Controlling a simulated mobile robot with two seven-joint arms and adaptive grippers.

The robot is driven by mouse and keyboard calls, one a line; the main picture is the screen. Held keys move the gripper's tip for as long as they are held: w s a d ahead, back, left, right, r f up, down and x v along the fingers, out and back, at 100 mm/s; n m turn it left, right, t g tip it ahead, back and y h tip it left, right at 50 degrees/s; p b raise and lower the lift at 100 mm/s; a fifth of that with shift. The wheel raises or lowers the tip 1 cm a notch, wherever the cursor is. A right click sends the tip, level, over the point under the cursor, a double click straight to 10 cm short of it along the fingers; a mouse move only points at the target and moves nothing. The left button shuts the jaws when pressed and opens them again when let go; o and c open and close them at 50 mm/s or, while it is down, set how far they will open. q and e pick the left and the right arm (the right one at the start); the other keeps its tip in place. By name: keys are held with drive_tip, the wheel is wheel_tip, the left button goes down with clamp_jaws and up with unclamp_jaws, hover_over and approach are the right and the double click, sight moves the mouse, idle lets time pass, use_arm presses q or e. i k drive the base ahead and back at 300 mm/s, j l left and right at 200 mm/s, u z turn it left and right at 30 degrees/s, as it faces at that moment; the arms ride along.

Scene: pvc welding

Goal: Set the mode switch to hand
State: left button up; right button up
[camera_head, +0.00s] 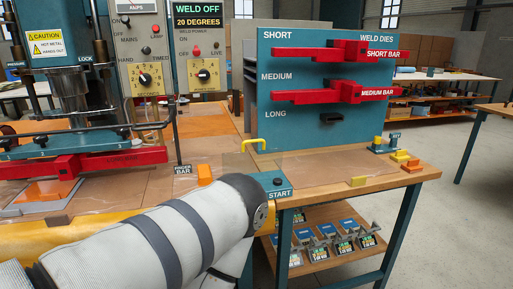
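The grey control panel (134,52) stands at the upper left on the welding machine. Neither of my grippers shows in this view, and nothing of mine touches the panel.
A second panel (202,55) reads WELD OFF, 20 DEGREES. A teal rack (285,110) holds red bars. The START box (268,187), an orange block (205,174) and a yellow handle (253,144) are on the bench.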

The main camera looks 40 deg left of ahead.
sight(146, 50)
drive_tip(key=u, duration=1.9)
